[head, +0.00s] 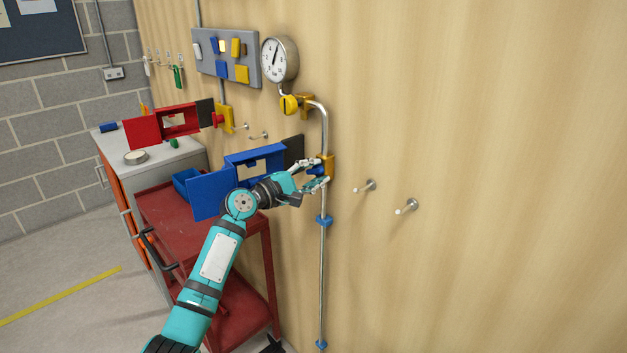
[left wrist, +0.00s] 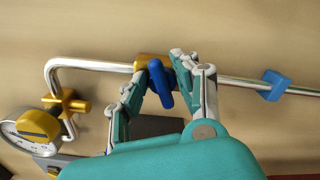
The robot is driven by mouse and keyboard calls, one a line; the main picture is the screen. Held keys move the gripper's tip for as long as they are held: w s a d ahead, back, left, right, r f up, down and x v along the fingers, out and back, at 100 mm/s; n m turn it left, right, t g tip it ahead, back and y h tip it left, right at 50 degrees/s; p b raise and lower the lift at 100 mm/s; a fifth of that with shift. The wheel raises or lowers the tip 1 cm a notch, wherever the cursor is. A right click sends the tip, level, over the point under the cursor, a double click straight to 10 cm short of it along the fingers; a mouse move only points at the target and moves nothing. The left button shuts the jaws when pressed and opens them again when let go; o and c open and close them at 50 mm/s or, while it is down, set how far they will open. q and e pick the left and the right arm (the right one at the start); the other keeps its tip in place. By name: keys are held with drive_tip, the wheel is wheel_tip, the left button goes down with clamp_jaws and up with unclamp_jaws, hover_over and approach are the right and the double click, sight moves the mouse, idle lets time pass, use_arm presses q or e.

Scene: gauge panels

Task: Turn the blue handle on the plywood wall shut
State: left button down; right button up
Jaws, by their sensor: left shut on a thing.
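The blue handle (head: 315,170) sits on a yellow valve body (head: 328,164) on the vertical metal pipe (head: 324,270) along the plywood wall (head: 480,120). In the left wrist view the blue handle (left wrist: 160,84) stands roughly crosswise to the pipe (left wrist: 240,82), slightly tilted. My left gripper (head: 318,176) reaches it from the left and is shut on it. In the left wrist view my left gripper (left wrist: 157,78) has one finger on each side of the handle. The fingers partly hide the handle in the head view. My right gripper is not in view.
A round gauge (head: 279,60) and a yellow knob (head: 289,105) sit above. Blue (head: 210,194) and red (head: 143,132) plates stick out from the wall left of the pipe. A red cart (head: 175,220) stands below. Pegs (head: 406,206) project on the right.

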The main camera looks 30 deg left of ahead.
use_arm(q)
drive_tip(key=m+b, duration=0.1)
drive_tip(key=m, duration=0.1)
drive_tip(key=m+b, duration=0.2)
drive_tip(key=shift+d+f+m, duration=0.1)
drive_tip(key=shift+f+m, duration=0.25)
drive_tip(key=shift+m, duration=0.05)
idle(0.4)
drive_tip(key=c, duration=1.1)
unclamp_jaws()
drive_tip(key=shift+r, duration=0.1)
drive_tip(key=shift+s, duration=0.1)
drive_tip(key=v, duration=1.2)
